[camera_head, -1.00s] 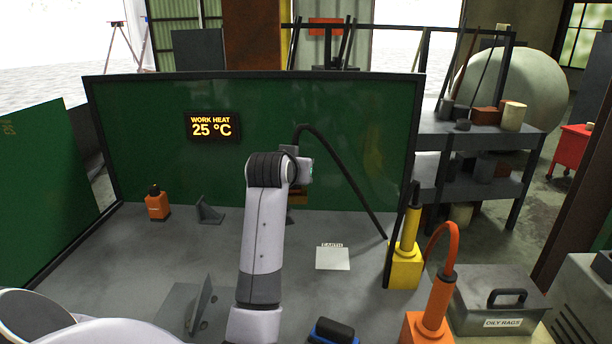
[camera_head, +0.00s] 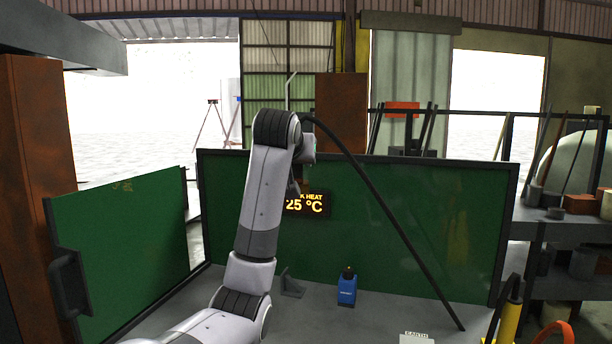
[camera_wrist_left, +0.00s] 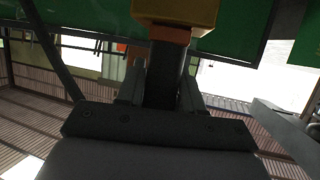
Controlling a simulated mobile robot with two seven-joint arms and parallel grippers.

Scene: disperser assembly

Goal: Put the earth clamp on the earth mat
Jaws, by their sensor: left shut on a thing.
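My left gripper (camera_wrist_left: 161,82) is shut on the dark grip of a thing with a copper-coloured band and a yellow block (camera_wrist_left: 176,14), which I take to be the earth clamp. In the head view my raised arm hides most of the gripper and clamp, in front of the green screen near the heat sign. A black cable (camera_head: 385,205) runs from there down right to the bench. Only the label edge of the earth mat (camera_head: 416,339) shows, at the bottom of the head view. The clamp is well above and left of the mat. My right gripper is not in view.
A blue bottle (camera_head: 347,289) and a grey angle bracket (camera_head: 291,286) stand on the bench before the green screen (camera_head: 425,215). A yellow holder (camera_head: 508,318) stands at lower right. Another green screen (camera_head: 125,255) is at left. Shelves (camera_head: 565,238) stand at right.

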